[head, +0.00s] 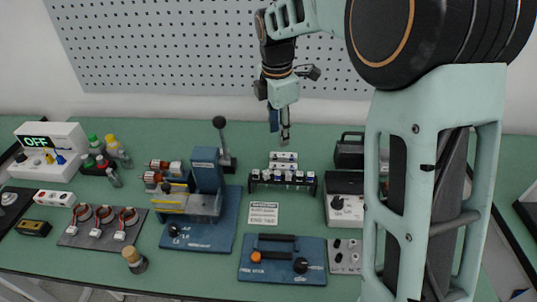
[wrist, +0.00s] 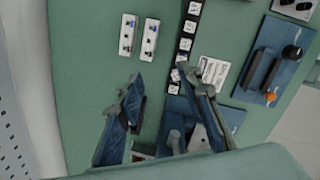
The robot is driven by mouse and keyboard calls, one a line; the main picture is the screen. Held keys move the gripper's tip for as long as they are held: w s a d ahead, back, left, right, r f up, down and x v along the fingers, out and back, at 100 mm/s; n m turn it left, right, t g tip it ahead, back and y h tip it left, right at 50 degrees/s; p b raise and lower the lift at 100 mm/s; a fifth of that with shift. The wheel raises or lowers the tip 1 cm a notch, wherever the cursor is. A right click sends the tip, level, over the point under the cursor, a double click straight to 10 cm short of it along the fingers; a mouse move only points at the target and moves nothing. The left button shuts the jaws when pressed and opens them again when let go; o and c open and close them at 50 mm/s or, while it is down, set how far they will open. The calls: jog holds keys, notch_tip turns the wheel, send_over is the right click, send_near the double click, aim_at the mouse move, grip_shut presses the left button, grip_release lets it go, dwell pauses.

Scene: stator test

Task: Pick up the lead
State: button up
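I cannot clearly pick out a separate lead in either view. A small blue plug-like piece (head: 60,159) shows on the front of the white "OFF" box (head: 50,146) at the far left in the head view; I cannot tell if it belongs to a lead. My gripper (head: 285,134) hangs fingers down above the back of the bench, behind the white terminal strips (head: 283,160). In the wrist view my gripper (wrist: 160,80) has its two fingers well apart, with nothing between them. The strips (wrist: 139,37) lie beyond the fingertips.
A black rack with white-labelled pieces (head: 283,181) stands in front of the strips. A blue press with an upright lever (head: 207,168) is to its left. A blue two-knob plate (head: 282,273) lies at the front. The perforated wall panel (head: 180,50) rises behind the green bench.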

aim_at(266, 172)
jog(key=shift+n+g+y, duration=0.3)
jog(key=shift+n+g, duration=0.3)
jog(key=shift+g, duration=0.2)
jog(key=s+a+f, duration=0.1)
jog(key=f, duration=0.1)
jog(key=s+a+f, duration=0.1)
jog(key=f, duration=0.1)
jog(key=a+f, duration=0.1)
jog(key=f, duration=0.1)
jog(key=shift+s, duration=0.4)
jog(key=shift+w+a+f, duration=0.1)
jog(key=shift+w+f, duration=0.05)
jog(key=shift+f, duration=1.45)
jog(key=shift+w+f, duration=0.15)
jog(key=shift+f, duration=1.45)
grip_shut()
